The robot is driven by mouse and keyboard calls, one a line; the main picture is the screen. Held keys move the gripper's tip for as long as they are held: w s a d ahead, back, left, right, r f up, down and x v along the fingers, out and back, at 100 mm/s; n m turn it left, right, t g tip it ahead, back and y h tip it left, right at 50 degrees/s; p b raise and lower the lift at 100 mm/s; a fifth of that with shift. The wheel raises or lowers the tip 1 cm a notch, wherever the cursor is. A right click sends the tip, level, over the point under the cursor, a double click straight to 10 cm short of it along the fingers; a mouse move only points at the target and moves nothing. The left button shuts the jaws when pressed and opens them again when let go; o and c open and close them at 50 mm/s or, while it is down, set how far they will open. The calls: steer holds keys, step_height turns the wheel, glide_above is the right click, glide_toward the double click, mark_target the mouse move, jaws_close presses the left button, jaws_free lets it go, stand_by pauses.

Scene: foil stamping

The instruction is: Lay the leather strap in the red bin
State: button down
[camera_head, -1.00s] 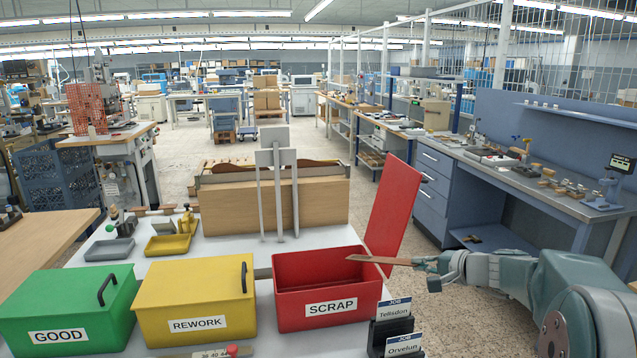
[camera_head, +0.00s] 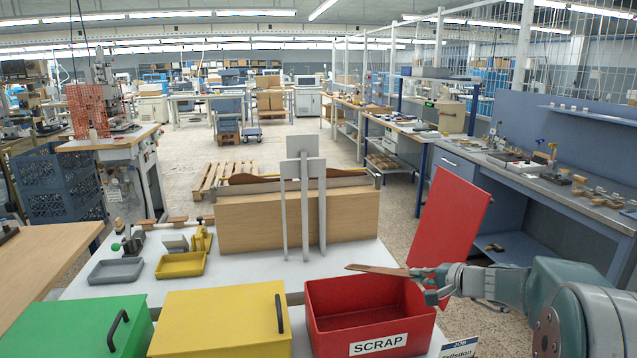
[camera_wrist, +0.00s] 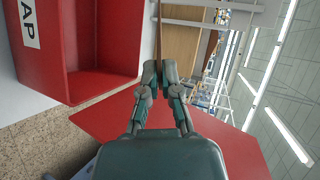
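The red bin (camera_head: 372,317), labelled SCRAP, stands open at the table's front right. Its red lid (camera_head: 447,225) is raised at the right side. The leather strap (camera_head: 376,269) is a thin brown strip, held roughly level at the bin's far right rim, pointing left. My gripper (camera_head: 424,272) is shut on the strap's right end, beside the bin's right wall and in front of the lid. In the wrist view my gripper (camera_wrist: 158,66) pinches the strap (camera_wrist: 158,35), with the red bin (camera_wrist: 105,60) to its left.
The yellow bin (camera_head: 222,325) and green bin (camera_head: 75,330) stand closed to the left. Behind the red bin are grey uprights (camera_head: 303,215) and a wooden box (camera_head: 240,225). A job card (camera_head: 460,348) stands at the front right. Small trays (camera_head: 180,265) lie farther left.

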steer(key=f, duration=0.3)
steer(key=shift+a, duration=0.25)
steer(key=c, duration=0.7)
jaws_free()
steer(key=shift+a, duration=0.15)
steer(key=shift+r, duration=0.1)
steer(key=v, duration=1.1)
steer(key=shift+s, duration=0.35)
steer(key=shift+r, duration=0.1)
